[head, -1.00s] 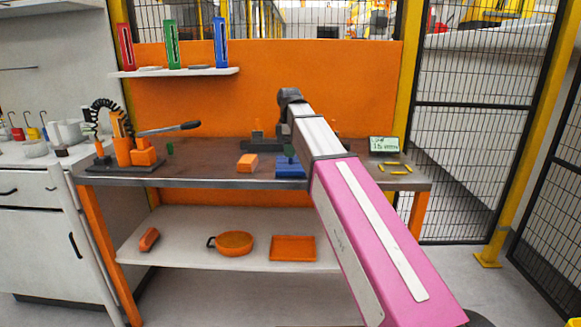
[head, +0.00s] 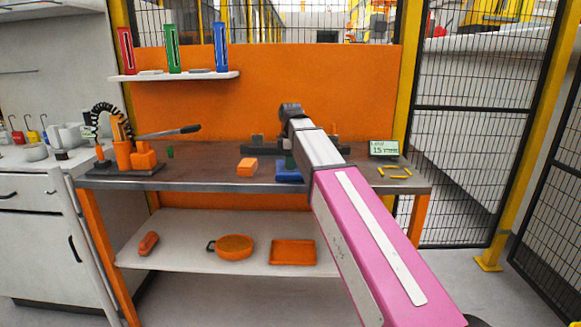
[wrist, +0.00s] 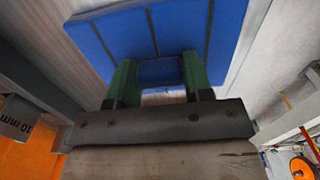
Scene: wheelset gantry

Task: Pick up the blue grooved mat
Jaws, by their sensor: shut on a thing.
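The blue grooved mat (wrist: 175,35) fills the upper middle of the wrist view, with dark parallel grooves across its face. My gripper (wrist: 159,75) has two green fingers, one on each side of a narrow blue part at the mat's near edge, and is shut on it. In the head view the mat (head: 288,172) shows as a small blue patch on or just above the workbench, left of my arm. My arm partly hides it and most of my gripper there. I cannot tell whether the mat touches the bench.
The workbench (head: 215,177) holds an orange block (head: 247,167) left of the mat and an orange tool stand (head: 140,157). A small sign (head: 384,149) and yellow pieces (head: 395,173) lie to the right. An orange pan (head: 234,246) and tray (head: 293,252) sit on the lower shelf.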

